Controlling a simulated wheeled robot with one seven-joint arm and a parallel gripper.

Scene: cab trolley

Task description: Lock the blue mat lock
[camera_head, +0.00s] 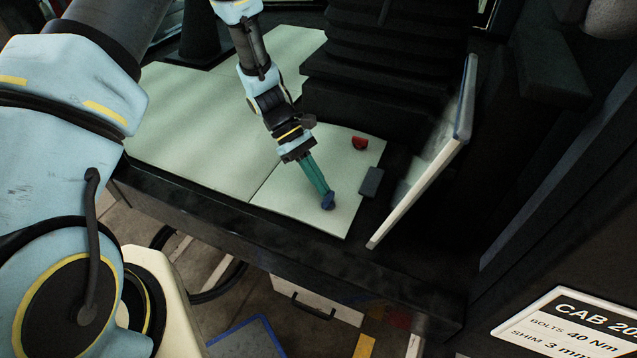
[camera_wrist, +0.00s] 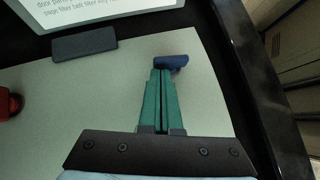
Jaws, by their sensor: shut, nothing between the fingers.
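The blue mat lock (camera_head: 328,202) is a small blue knob near the front right corner of the pale mat (camera_head: 210,140). It also shows in the wrist view (camera_wrist: 172,62), just past my fingertips. My gripper (camera_head: 325,191) has green fingers and is shut with nothing between them; in the wrist view the fingers (camera_wrist: 160,75) lie side by side. The fingertips are at the blue lock and seem to touch or nearly touch it; I cannot tell which. The fingertips overlap part of the lock. A red mat lock (camera_head: 360,143) sits further back on the mat.
A dark grey block (camera_head: 371,181) lies at the mat's right edge. A pale upright panel (camera_head: 425,165) stands to the right of it. A black stepped structure (camera_head: 385,60) rises behind the mat. A dark sill (camera_head: 260,230) runs along the front. The mat's left part is clear.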

